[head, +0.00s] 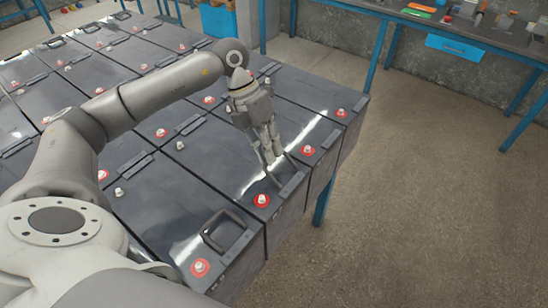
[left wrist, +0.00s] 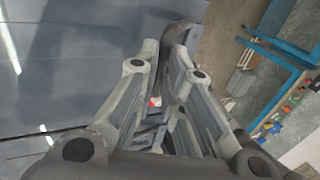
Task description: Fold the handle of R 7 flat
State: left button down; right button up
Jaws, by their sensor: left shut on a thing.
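My left gripper (head: 270,158) reaches down over the right end of a dark grey battery in the head view. It is shut on a dark handle (left wrist: 180,60), which shows between its fingers in the left wrist view. In the head view the handle (head: 271,177) rises from the battery top, tilted up and partly hidden by the fingers. No label reading R 7 is legible. A red-ringed terminal (head: 262,200) sits near the handle's foot. My right gripper is not in view.
A nearer battery has a black loop handle (head: 222,231) beside a red-ringed terminal (head: 200,267). Batteries stand close together in rows to the left and behind. Open floor (head: 430,200) lies to the right. A workbench (head: 480,35) with a blue drawer stands at the back right.

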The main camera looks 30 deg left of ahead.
pick_arm(q)
jog(key=shift+a+f+h+b, duration=0.4)
jog(key=shift+h+b, duration=0.35)
jog(key=shift+h, duration=0.05)
jog(key=c, duration=1.5)
grip_release()
jog(key=shift+c, duration=0.2)
jog(key=shift+r, duration=0.1)
jog(key=v, duration=1.2)
jog(key=shift+w, duration=0.1)
